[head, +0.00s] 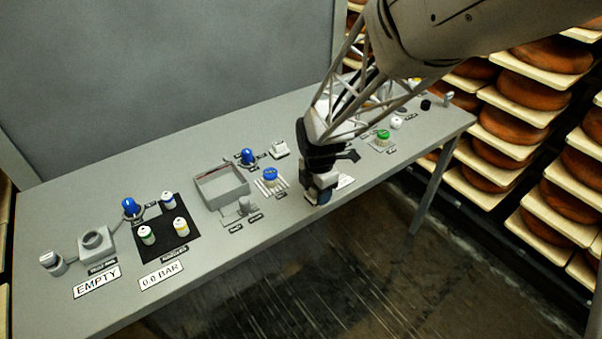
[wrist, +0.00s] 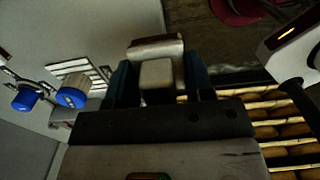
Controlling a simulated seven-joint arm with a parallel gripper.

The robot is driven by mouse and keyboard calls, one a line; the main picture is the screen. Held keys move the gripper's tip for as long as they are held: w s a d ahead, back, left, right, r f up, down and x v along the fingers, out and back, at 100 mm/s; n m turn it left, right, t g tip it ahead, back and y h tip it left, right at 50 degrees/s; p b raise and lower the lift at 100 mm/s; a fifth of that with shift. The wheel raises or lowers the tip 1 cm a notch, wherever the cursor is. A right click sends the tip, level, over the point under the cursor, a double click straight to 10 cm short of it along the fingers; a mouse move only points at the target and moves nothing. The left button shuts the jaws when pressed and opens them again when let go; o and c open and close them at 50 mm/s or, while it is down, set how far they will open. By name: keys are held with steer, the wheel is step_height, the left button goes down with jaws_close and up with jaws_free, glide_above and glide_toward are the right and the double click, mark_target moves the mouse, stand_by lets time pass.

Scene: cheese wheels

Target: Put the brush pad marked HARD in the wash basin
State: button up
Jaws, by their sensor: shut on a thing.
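My gripper (head: 318,193) is low over the front edge of the table, right of the grey open box (head: 243,191) that looks like the wash basin. In the wrist view its dark blue fingers (wrist: 158,80) are shut on a pale block (wrist: 156,73) with a tan, rounded far end. The block may be a brush pad; no HARD marking is readable on it. In the head view the gripper mostly hides it. The box has upright walls, and its inside shows only partly.
A blue-capped piece (head: 270,174) beside white slats stands between box and gripper. A blue knob (head: 248,156) stands behind it. A black mat (head: 150,238) with several small jars lies left. A green-topped piece (head: 383,135) stands right. Cheese shelves (head: 510,115) rise beyond the table's right end.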

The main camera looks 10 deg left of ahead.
steer(key=w+a+r, duration=0.1)
steer(key=a+r, duration=0.2)
steer(key=a, duration=1.1)
steer(key=w+a+r, duration=0.1)
steer(key=a+r, duration=0.2)
steer(key=a, duration=1.1)
steer(key=shift+w+f, duration=0.1)
steer(key=shift+f, duration=0.1)
glide_above(223, 189)
steer(key=shift+f, duration=3)
steer(key=shift+f, duration=1.9)
steer(key=shift+f, duration=0.15)
steer(key=o, duration=0.9)
